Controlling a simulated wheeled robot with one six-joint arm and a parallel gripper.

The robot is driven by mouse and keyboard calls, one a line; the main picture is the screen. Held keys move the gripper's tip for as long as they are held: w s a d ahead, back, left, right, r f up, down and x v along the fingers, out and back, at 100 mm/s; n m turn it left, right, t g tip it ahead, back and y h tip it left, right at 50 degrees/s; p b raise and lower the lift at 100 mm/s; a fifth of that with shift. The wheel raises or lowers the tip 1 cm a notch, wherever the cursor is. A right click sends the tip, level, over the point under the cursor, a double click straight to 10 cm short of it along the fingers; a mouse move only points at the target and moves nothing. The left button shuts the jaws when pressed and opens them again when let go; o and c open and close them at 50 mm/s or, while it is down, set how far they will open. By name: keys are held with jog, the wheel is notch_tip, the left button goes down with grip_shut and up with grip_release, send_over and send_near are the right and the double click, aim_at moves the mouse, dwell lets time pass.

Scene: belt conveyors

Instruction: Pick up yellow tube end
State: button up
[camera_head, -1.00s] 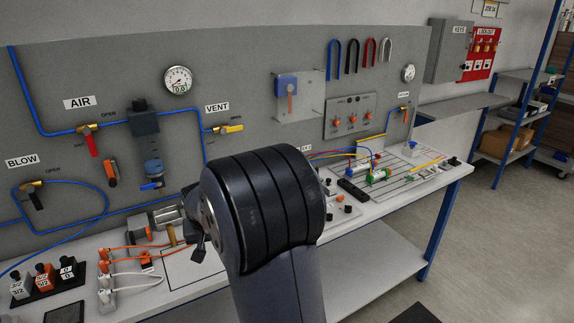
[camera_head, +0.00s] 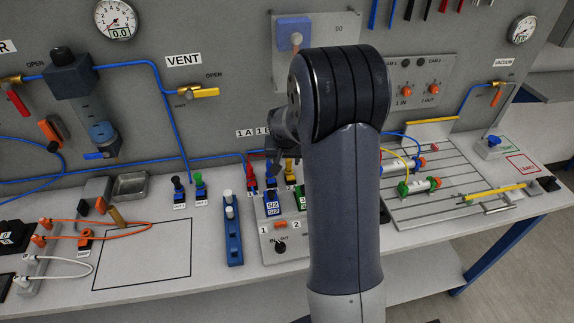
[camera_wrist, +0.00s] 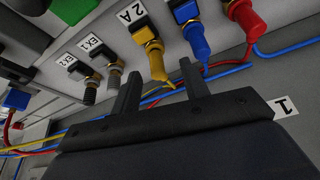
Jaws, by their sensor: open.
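In the wrist view a yellow tube end (camera_wrist: 156,62) is plugged into a brass fitting beside an upside-down 2A label. Its yellow tube bends away below it. My gripper (camera_wrist: 158,82) is open and empty, with one dark finger on each side of the yellow tube end's line. I cannot tell how far the fingertips are from it in depth. A blue tube end (camera_wrist: 201,46) and a red tube end (camera_wrist: 247,20) sit to its right. In the head view a yellow tube end (camera_head: 291,168) shows low beside my arm, which hides much of the gripper.
Grey plugs (camera_wrist: 90,92) marked EX lie left of the yellow tube end. Blue and red tubes run close past the fingers. In the head view a slotted plate (camera_head: 455,200) with cylinders is at right. An outlined bench area (camera_head: 145,255) at left is mostly clear.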

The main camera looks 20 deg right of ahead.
aim_at(289, 160)
jog(key=w+f, duration=0.1)
jog(key=d+f+p, duration=0.1)
jog(key=shift+w+d+f, duration=0.3)
jog(key=shift+w+f, duration=0.05)
jog(key=shift+w, duration=0.05)
jog(key=shift+w+f, duration=0.15)
jog(key=shift+f, duration=0.35)
grip_shut()
